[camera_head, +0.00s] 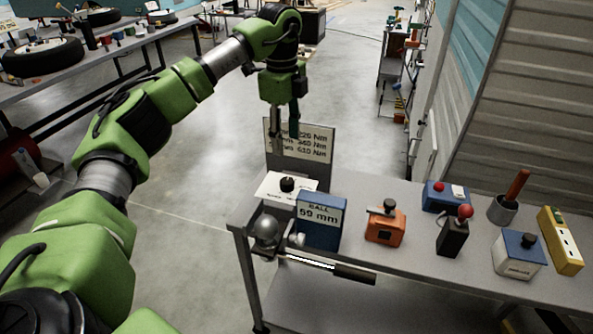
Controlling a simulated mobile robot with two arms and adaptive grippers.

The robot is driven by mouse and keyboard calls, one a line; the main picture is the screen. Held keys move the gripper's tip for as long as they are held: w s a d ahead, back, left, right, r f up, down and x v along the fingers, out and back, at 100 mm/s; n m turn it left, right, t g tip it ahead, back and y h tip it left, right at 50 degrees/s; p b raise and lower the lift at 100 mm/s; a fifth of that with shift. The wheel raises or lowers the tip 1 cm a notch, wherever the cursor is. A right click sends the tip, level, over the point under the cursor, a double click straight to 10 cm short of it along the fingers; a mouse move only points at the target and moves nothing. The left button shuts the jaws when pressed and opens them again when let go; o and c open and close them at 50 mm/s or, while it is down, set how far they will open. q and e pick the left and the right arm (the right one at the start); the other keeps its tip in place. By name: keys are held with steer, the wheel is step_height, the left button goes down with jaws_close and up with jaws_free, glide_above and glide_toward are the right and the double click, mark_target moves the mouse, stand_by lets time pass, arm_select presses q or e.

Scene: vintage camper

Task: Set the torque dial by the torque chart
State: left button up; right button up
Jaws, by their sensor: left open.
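The torque chart (317,142) stands upright at the far left corner of the grey table. Its left part is hidden by my left gripper, so only some Nm values show. The torque dial (287,184) is a small black knob on a white plate in front of the chart. A blue block with a white card reading "BALL 59 mm" (320,211) stands in front of the dial. My left gripper (287,143) hangs pointing down in front of the chart, above the dial and apart from it. It is open and empty. My right gripper is not in view.
An orange box (385,224), a black joystick box (455,236), a white-and-blue box (518,254), a yellow strip (560,240) and a cup with a red-brown handle (504,206) stand on the table (420,262). A metal ball (266,229) sits at its left edge.

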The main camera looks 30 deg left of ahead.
arm_select(q)
glide_above(287, 181)
steer(key=f, duration=0.4)
steer(key=f+p, duration=0.1)
steer(key=f, duration=0.2)
steer(key=shift+s, duration=0.3)
steer(key=f, duration=0.5)
steer(key=shift+w+f, duration=0.2)
steer(key=shift+w, duration=0.05)
steer(key=shift+w+f, duration=0.1)
steer(key=shift+f, duration=0.4)
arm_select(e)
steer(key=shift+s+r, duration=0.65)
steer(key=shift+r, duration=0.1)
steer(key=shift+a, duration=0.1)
arm_select(q)
steer(key=c, duration=1.1)
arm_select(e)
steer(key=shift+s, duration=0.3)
